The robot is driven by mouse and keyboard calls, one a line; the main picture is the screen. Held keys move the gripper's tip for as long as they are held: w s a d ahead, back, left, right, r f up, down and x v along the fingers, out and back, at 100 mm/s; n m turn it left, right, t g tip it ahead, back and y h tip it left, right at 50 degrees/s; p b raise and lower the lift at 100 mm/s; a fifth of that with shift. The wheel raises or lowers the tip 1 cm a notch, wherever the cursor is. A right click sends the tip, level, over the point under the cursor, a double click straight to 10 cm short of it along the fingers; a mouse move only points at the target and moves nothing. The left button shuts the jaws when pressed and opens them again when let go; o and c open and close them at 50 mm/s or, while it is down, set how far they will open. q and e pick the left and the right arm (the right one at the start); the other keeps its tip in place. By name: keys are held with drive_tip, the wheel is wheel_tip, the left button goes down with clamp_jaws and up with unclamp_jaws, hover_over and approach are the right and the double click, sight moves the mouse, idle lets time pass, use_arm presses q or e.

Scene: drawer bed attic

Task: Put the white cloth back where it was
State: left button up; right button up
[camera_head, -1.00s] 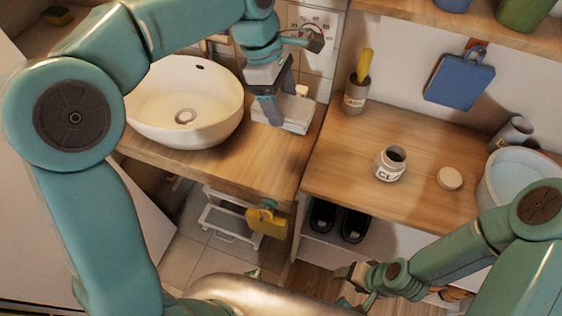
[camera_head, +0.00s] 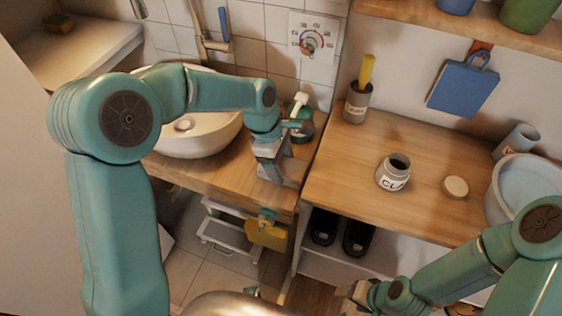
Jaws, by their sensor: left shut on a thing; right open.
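My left gripper (camera_head: 272,177) is low over the front right part of the sink counter (camera_head: 222,172), close to its front edge. It is shut on the white cloth (camera_head: 292,171), which shows only as a pale grey shape beside the fingers, mostly hidden. I cannot tell whether the cloth touches the counter. My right gripper (camera_head: 352,293) is open and empty at the bottom of the view, in front of the shelf with the shoes.
A white basin (camera_head: 213,140) and a dispenser bottle (camera_head: 301,125) stand behind my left gripper. A yellow cloth (camera_head: 266,235) hangs below the counter edge. On the right worktop (camera_head: 335,175) stand a labelled jar (camera_head: 393,176), its lid (camera_head: 456,187) and a tool cup (camera_head: 357,104).

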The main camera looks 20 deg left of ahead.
use_arm(q)
drive_tip(key=shift+r, duration=0.1)
drive_tip(key=o, duration=0.7)
drive_tip(key=shift+f, duration=0.2)
drive_tip(key=shift+o, duration=0.2)
drive_tip(key=shift+r, duration=0.1)
drive_tip(key=shift+r, duration=0.25)
drive_tip(key=p+v, duration=0.1)
drive_tip(key=v, duration=1)
drive_tip(key=shift+a+r+p, duration=0.2)
drive_tip(key=shift+r+p, duration=0.1)
drive_tip(key=shift+r, duration=0.05)
drive_tip(key=shift+s, duration=0.2)
